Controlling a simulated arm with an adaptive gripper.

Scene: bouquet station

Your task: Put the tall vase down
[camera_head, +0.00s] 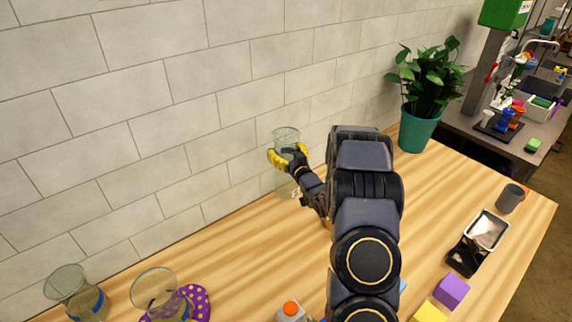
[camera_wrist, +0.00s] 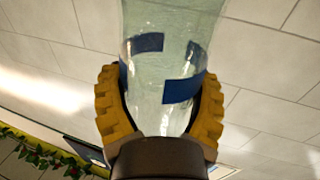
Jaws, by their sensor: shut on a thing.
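The tall vase (camera_head: 284,184) is clear, greenish glass and looks upright near the back wall. My gripper (camera_head: 287,156) has its yellow fingers shut around its upper part. In the wrist view, the vase (camera_wrist: 170,50) with its broken blue band stands between the two ridged yellow fingers of my gripper (camera_wrist: 160,108). The base of the vase is near the back edge of the wooden table (camera_head: 235,240). I cannot tell whether it touches the tabletop.
Two other glass vessels stand at the front left, one with a blue band (camera_head: 75,292) and one (camera_head: 152,288) by a purple dotted mat (camera_head: 201,298). A potted plant (camera_head: 420,128) stands at the back right. A purple block (camera_head: 452,290), tray (camera_head: 487,231) and grey cup (camera_head: 510,198) are at right.

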